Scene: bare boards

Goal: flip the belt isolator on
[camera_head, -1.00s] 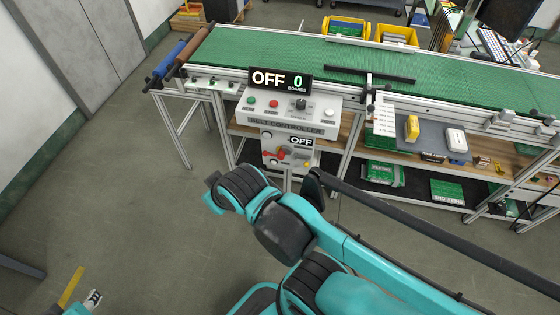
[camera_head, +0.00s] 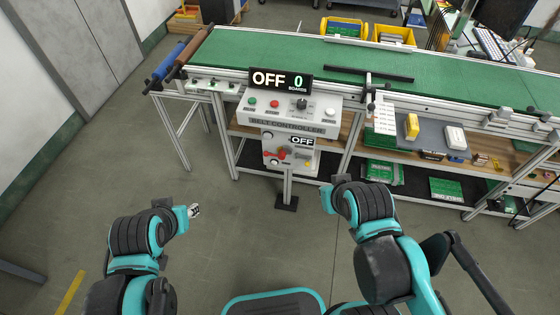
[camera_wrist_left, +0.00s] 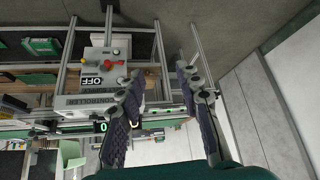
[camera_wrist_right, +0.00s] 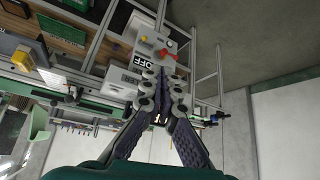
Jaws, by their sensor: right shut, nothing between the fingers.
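The belt controller (camera_head: 292,122) stands at the front of the conveyor, under a display (camera_head: 281,80) reading OFF and 0 boards. On its lower panel is the isolator's red handle (camera_head: 284,154), with a small OFF sign (camera_head: 302,141) above it. The red handle also shows in the left wrist view (camera_wrist_left: 114,65) and the right wrist view (camera_wrist_right: 165,54). My left gripper (camera_wrist_left: 165,108) is open and empty, apart from the panel. My right gripper (camera_wrist_right: 162,76) is shut and empty, its tips apart from the handle. In the head view both arms are well short of the panel.
The green conveyor belt (camera_head: 440,84) runs across the back. A shelf with a yellow item (camera_head: 412,126) and a white item (camera_head: 455,138) is right of the controller. The controller's post stands on a dark foot (camera_head: 287,204). The floor in front is clear.

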